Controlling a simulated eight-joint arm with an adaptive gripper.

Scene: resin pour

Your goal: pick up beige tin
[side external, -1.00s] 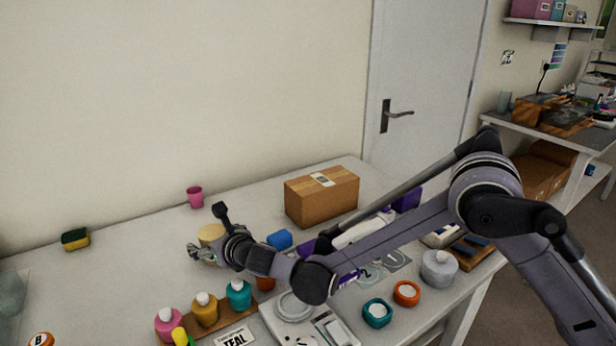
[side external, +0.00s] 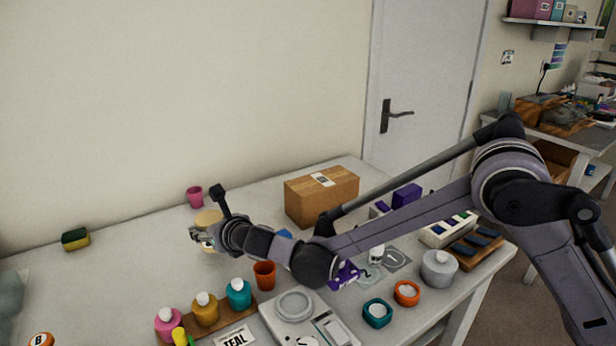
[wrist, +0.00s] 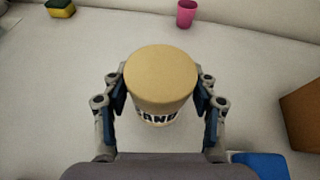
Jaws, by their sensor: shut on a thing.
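The beige tin (wrist: 160,80) stands upright between my fingers in the wrist view, with a label partly reading "AND" on its near side. My gripper (wrist: 160,95) is shut on it, one finger on each side. In the side external view the tin (side external: 208,218) is partly hidden behind my gripper (side external: 205,237). It appears a little above the table, though its base is hidden, so the gap cannot be told for sure.
A pink cup (side external: 195,197) and a sponge (side external: 76,239) stand near the wall. A cardboard box (side external: 322,196) is to the right. An orange cup (side external: 264,275), a teal bottle (side external: 238,294) and a scale (side external: 310,320) stand in front.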

